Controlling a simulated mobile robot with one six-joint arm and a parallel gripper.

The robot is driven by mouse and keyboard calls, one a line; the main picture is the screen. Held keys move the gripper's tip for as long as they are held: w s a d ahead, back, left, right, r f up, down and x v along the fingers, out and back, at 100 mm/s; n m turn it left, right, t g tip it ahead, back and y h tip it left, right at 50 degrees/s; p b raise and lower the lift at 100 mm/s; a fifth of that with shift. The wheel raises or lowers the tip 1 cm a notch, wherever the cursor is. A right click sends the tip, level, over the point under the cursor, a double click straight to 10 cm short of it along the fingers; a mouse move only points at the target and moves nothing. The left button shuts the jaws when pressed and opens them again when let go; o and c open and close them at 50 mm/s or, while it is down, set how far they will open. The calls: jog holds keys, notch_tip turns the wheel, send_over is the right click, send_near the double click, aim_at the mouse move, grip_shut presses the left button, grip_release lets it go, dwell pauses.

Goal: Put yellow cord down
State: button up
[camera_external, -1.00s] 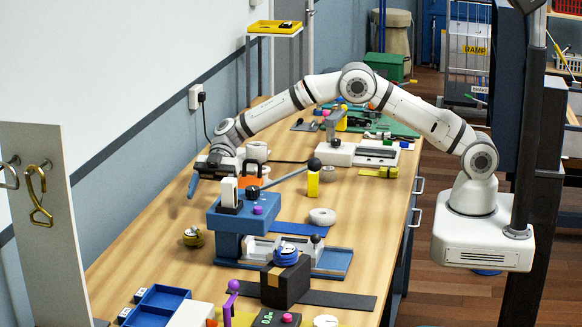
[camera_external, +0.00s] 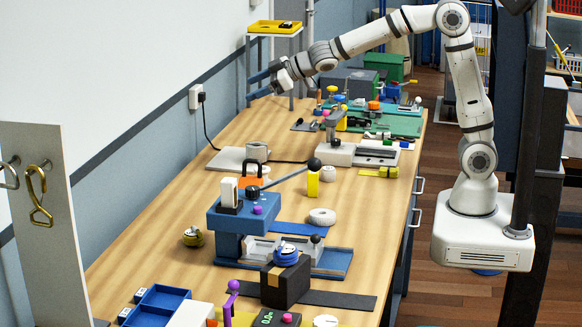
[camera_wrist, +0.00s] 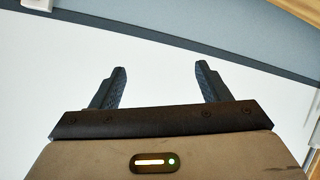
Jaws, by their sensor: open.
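A yellow looped item (camera_external: 38,195), which looks like a cord or strap with a clip, hangs from a hook on the upright grey panel (camera_external: 65,265) at the far left of the outside view. My gripper (camera_external: 255,86) is open and empty, raised high near the wall at the back left, well away from both. In the wrist view its two dark fingers (camera_wrist: 160,67) are spread apart with only wall surfaces beyond them.
The blue press (camera_external: 243,215) with its long lever stands mid-table. A blue tray (camera_external: 157,305) sits at the front. A yellow-topped stand (camera_external: 273,27) is behind my gripper. The left table strip is mostly clear.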

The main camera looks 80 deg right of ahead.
jog(key=s+d+f+m+g+h, duration=0.25)
jog(key=s+d, duration=0.35)
jog(key=s, duration=0.6)
jog(key=s+f+m+g, duration=0.1)
jog(key=s+f+g, duration=0.2)
jog(key=s, duration=1)
jog(key=s+f+m+g+y, duration=0.1)
jog(key=s+f+g, duration=0.3)
jog(key=s, duration=0.9)
notch_tip(320, 180, down, 2)
jog(key=shift+a+f, duration=0.1)
jog(key=shift+a, duration=0.3)
